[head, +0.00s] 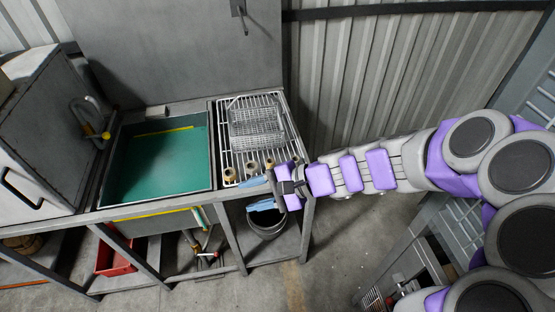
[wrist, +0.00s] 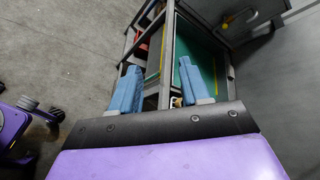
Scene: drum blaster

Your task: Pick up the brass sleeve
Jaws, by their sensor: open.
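Several small brass-coloured pieces stand along the front of the slatted metal rack in the head view. The leftmost, a short hollow-looking brass sleeve (head: 230,174), sits near the rack's front left corner. A second piece (head: 252,167) and a third (head: 270,163) stand to its right; which is the brass sleeve is hard to tell at this size. My gripper (head: 257,194) is open at the rack's front edge, its blue fingers apart, just right of and in front of the leftmost piece. In the wrist view, my open gripper (wrist: 160,86) shows a small brass-and-white bit (wrist: 176,101) beside the right finger's base, mostly hidden.
A wire basket (head: 257,121) lies on the rack (head: 222,134). A green-bottomed basin (head: 155,168) is left of it, with a grey cabinet (head: 40,125) further left. A dark bucket (head: 267,224) stands below the rack. The floor in front is clear.

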